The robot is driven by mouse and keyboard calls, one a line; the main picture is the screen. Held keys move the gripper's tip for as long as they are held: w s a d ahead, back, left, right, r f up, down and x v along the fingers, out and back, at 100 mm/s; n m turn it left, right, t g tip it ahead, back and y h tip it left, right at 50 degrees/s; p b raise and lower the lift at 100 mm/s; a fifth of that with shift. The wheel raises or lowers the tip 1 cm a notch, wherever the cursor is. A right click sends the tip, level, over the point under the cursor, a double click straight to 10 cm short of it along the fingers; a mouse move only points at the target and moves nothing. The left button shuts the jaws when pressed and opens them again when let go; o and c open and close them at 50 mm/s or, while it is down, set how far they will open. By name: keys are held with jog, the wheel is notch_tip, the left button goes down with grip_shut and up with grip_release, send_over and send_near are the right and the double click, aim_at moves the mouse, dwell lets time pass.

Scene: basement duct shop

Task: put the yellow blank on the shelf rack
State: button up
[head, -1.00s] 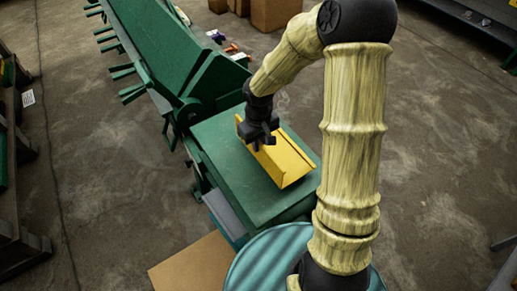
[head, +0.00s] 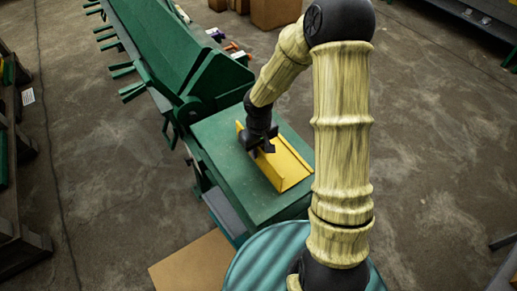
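The yellow blank (head: 287,169) is a bent sheet with raised edges, lying on the green table (head: 225,165) at the end of the green machine. My gripper (head: 262,150) is at the blank's upper left part, low over it and pointing down. The fingers are small and dark here, and I cannot tell whether they are open or closed on the blank's edge. I cannot make out a shelf rack for certain; a dark shelved structure (head: 18,150) stands at the left edge.
The long green machine (head: 170,45) with handles runs to the upper left. Small items (head: 232,46) lie behind the table. Cardboard boxes (head: 273,12) stand at the back. A brown board (head: 195,264) lies in front. Concrete floor is open at left and right.

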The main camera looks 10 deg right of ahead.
jog(key=shift+o, duration=0.7)
jog(key=shift+w+r, duration=0.1)
jog(key=shift+r, duration=0.4)
notch_tip(320, 180, up, 11)
jog(key=b, duration=0.1)
jog(key=shift+r, duration=0.2)
jog(key=s+d+m+t, duration=0.2)
jog(key=s+d+m, duration=0.2)
jog(key=s, duration=0.8)
jog(key=shift+d+r+t, duration=0.2)
jog(key=shift+d+t, duration=0.1)
jog(key=shift+d, duration=0.15)
